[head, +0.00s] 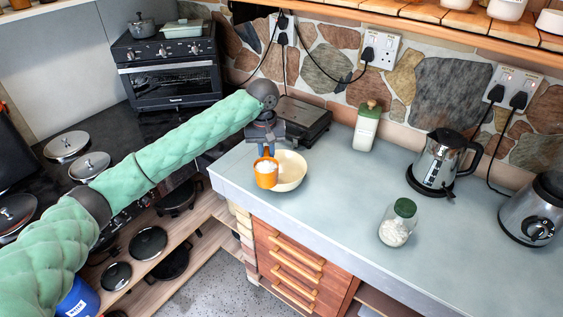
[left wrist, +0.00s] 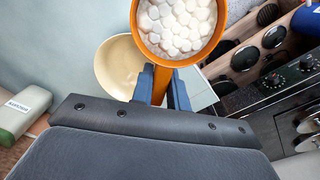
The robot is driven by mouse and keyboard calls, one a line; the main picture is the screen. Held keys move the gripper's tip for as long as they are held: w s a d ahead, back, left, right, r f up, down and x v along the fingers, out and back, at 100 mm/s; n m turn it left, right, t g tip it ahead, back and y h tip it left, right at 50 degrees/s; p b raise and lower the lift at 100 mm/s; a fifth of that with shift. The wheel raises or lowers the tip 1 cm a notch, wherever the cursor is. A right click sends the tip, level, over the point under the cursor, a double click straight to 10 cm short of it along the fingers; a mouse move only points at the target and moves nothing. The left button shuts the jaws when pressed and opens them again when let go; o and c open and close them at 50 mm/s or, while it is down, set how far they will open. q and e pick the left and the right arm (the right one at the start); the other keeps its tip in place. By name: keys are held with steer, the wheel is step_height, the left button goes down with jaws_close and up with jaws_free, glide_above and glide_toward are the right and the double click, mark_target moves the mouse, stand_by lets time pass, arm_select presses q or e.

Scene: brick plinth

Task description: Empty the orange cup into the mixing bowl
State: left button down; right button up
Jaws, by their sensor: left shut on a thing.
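The orange cup (head: 266,174) is held by my left gripper (head: 265,149) over the left edge of the cream mixing bowl (head: 291,172) on the worktop. In the left wrist view the cup (left wrist: 222,30) is full of white round pieces. Its handle lies between the two blue fingers of the gripper (left wrist: 160,85), which is shut on it. The cup looks about upright. The bowl (left wrist: 113,72) shows beside and below the cup, and its visible inside looks empty. Part of the bowl is hidden by the cup and fingers. My right gripper is not in view.
A glass jar (head: 396,224) with a green lid, a kettle (head: 440,162) and a green-lidded canister (head: 366,128) stand on the worktop (head: 340,205). A dark grill (head: 303,118) is behind the gripper. The front edge is close to the bowl. Worktop right of the bowl is clear.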

arm_select(q)
steer(key=w+d+r+n+p, duration=0.4)
steer(key=w+d+r+p, duration=0.15)
steer(key=w+d, duration=0.75)
steer(key=w+a+f+n, duration=0.3)
steer(key=w+f+n, duration=0.2)
steer(key=w+f, duration=0.3)
steer(key=shift+w+f, duration=0.2)
steer(key=shift+f, duration=1.6)
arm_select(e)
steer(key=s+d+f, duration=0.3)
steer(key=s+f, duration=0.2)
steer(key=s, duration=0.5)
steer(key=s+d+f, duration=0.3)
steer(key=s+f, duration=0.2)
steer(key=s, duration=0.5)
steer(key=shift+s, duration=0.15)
arm_select(q)
steer(key=shift+a+r, duration=0.1)
steer(key=shift+a, duration=0.05)
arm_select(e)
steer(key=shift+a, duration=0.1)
